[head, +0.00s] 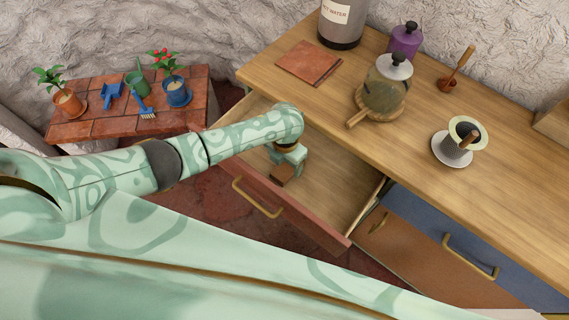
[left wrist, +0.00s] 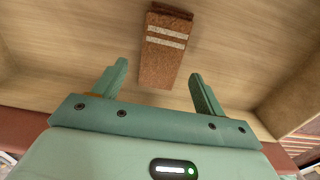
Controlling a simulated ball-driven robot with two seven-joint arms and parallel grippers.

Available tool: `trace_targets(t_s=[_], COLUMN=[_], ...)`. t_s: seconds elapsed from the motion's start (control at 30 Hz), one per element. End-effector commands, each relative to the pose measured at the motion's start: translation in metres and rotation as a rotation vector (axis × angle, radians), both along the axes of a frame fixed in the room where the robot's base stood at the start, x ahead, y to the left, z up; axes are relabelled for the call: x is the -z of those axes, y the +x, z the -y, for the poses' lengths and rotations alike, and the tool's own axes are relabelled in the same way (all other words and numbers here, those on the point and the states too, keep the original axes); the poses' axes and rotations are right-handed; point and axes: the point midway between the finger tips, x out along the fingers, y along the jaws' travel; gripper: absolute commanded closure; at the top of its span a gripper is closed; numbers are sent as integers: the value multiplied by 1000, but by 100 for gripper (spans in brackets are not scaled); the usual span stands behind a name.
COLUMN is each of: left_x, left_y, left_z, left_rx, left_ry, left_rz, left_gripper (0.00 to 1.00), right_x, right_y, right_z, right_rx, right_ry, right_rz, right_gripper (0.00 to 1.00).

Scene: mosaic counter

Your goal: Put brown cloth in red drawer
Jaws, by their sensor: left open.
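The red drawer (head: 308,228) is pulled open under the counter, its brass handle facing the room. The brown cloth (left wrist: 164,42) lies folded on the wooden drawer floor, with two pale stripes across it. In the head view the cloth (head: 281,176) shows small and partly hidden just below my left gripper. My left gripper (head: 289,156) reaches down into the drawer. In the left wrist view its two fingers (left wrist: 157,76) are spread apart, with nothing between the tips and the cloth beyond them. My right gripper is not in view.
On the counter (head: 400,155) stand a glass teapot (head: 384,92), a purple canister (head: 405,40), a dripper cup (head: 460,142), a hot-water urn (head: 341,22) and a flat reddish-brown square (head: 309,63). A blue drawer (head: 430,220) is right. A tiled plant bench (head: 110,122) stands left.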

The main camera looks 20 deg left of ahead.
Motion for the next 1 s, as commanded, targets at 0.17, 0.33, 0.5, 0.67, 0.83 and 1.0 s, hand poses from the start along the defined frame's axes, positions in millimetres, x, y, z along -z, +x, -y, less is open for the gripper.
trace_targets(t_s=[0.17,0.33,0.5,0.67,0.83,1.0], left_x=[-52,-80,-90,-90,-89,-86], left_y=[1,1,0,0,-2,-31], left_z=[0,0,0,0,2,29], left_rx=[1,-1,0,0,-11,-279], left_ry=[-1,-1,0,0,-4,-85], left_rz=[6,3,0,-1,2,57], left_gripper=[28,28,28,28,28,28], right_x=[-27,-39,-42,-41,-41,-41], right_y=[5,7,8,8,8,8], right_z=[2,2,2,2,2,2], right_rx=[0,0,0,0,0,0], right_ry=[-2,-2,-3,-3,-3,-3], right_rz=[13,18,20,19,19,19], right_gripper=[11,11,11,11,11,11])
